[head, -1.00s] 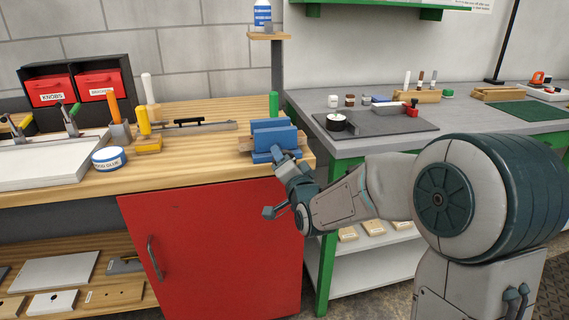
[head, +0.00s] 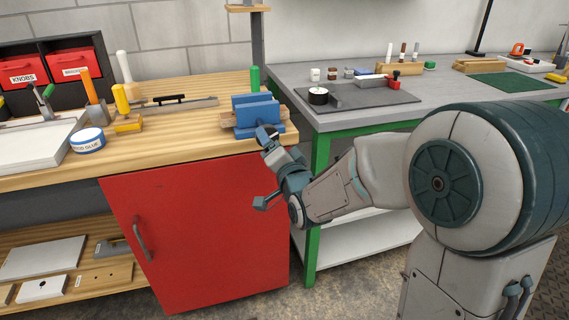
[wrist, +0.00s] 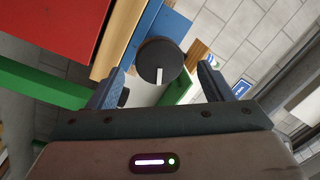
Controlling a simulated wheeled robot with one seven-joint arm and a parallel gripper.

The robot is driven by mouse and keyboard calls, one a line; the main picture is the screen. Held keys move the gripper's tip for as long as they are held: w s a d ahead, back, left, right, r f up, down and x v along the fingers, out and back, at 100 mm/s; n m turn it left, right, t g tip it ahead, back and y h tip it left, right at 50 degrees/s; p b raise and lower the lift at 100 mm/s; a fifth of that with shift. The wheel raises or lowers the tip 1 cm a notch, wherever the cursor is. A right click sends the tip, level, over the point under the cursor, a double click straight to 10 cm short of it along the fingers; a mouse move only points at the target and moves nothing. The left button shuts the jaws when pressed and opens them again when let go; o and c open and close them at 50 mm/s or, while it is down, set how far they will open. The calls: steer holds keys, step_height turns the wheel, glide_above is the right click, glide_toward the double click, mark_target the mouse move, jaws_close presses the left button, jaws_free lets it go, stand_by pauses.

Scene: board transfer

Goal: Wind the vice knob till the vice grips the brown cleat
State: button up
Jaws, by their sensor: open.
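The blue vice (head: 252,112) stands near the right front corner of the wooden bench. A brown piece, apparently the cleat (head: 228,119), shows at the vice's left side; how tightly the jaws meet it cannot be told. In the wrist view, the vice knob (wrist: 153,52) is a dark round disc with a white mark, in front of the blue vice body (wrist: 176,88). My gripper (wrist: 160,80) is open, its two fingers on either side of the knob's line and apparently just short of it. In the head view my wrist hides most of the knob.
A red cabinet (head: 200,225) is under the bench front, close to my arm. A green post (head: 255,78) rises behind the vice. A grey table (head: 440,108) with small items stands to the right.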

steer(key=b+v, duration=0.1)
steer(key=v, duration=0.7)
steer(key=shift+s+b, duration=0.35)
steer(key=shift+b, duration=0.05)
steer(key=shift+d, duration=0.15)
